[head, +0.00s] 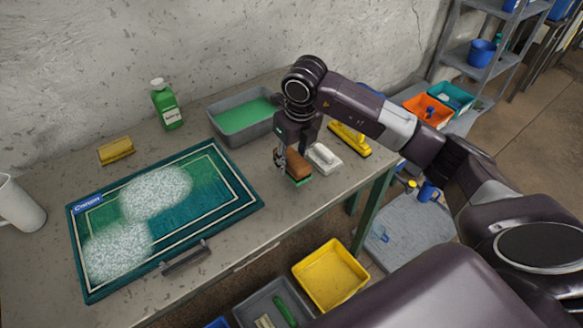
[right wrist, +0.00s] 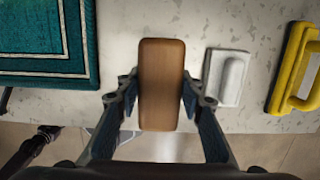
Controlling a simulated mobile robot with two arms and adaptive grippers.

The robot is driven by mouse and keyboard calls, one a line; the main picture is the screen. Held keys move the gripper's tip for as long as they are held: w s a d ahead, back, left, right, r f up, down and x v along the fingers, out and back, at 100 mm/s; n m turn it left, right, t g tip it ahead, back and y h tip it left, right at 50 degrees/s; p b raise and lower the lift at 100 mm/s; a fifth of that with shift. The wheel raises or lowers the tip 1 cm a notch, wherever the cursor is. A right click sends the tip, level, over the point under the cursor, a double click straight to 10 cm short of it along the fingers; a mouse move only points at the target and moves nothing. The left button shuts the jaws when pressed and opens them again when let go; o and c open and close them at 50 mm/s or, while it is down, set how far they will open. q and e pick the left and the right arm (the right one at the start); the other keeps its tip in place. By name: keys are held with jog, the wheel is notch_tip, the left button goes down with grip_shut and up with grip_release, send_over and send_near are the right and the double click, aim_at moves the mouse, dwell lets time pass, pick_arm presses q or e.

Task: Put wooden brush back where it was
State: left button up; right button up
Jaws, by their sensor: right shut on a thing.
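The wooden brush (head: 299,166) has a brown wooden back and shows a green lower part in the head view. In the right wrist view the brush (right wrist: 161,84) stands lengthwise between the fingers. My right gripper (head: 283,160) is shut on it, with one finger on each long side (right wrist: 160,88). The brush is at the table's front part, right of the green rug and left of a white brush. I cannot tell whether its underside touches the table. My left gripper is not in view.
A white brush (head: 323,158) and a yellow brush (head: 350,139) lie to the right. A grey tray of green liquid (head: 216,133) stands behind. The green rug (head: 220,204) bears white foam. A green bottle (head: 166,106), yellow sponge (head: 116,150) and white mug (head: 20,206) are further left.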

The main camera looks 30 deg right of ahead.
notch_tip(320, 180, down, 4)
jog(key=shift+r+p, duration=0.15)
jog(key=shift+p, duration=0.2)
jog(key=shift+f, duration=0.2)
jog(key=shift+f, duration=0.15)
jog(key=o, duration=1.3)
